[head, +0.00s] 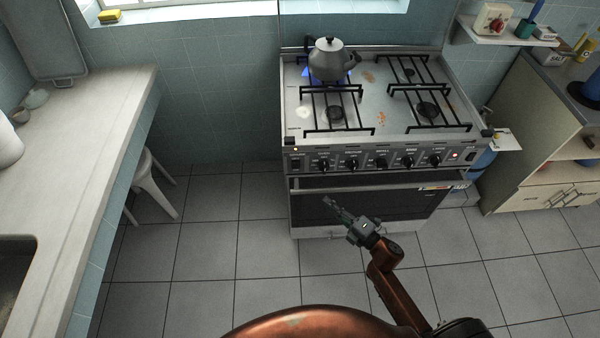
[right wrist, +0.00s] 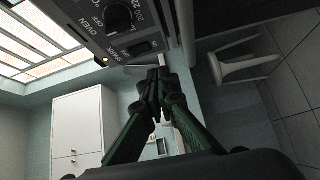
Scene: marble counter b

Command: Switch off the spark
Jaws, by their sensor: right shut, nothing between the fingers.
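The stove (head: 380,200) stands against the tiled wall in the head view. The switch marked SPARK (right wrist: 145,47) is a dark rocker beside the OVEN knob (right wrist: 118,17) in the right wrist view. In the head view it sits at the left end of the front panel (head: 295,163). Which way the rocker is tipped I cannot tell. My right gripper (head: 330,203) is in front of the oven door, lower than the panel and right of the switch in the head view. Its fingers are shut and empty in the right wrist view (right wrist: 160,75), apart from the switch. My left gripper is not in view.
A grey kettle (head: 328,60) stands on the back left burner over a blue glow. Several knobs (head: 380,162) line the panel. A white stool (head: 155,185) and a counter (head: 85,125) are at left, a cabinet (head: 545,135) at right. Floor before the stove is clear.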

